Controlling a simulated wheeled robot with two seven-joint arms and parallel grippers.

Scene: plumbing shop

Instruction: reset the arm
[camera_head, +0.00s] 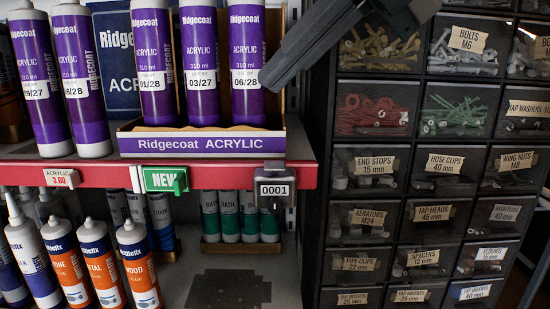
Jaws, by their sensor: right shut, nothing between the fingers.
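My right gripper (278,72) comes in from the top of the picture as a dark grey bar slanting down to the left. It is shut and empty. In the picture its tip overlaps the lower right of the rightmost purple tube (247,50) in the Ridgecoat acrylic box (205,142); I cannot tell whether they touch. A grey counter reading 0001 (273,190) hangs at the red shelf edge, below the gripper. My left gripper is not in view.
More purple tubes (78,75) stand at the left of the upper shelf. Orange tubes (103,262) and green tubes (249,215) stand on the lower shelf (200,262). A green NEW tag (165,180) hangs on the edge. A labelled drawer cabinet (392,190) fills the right.

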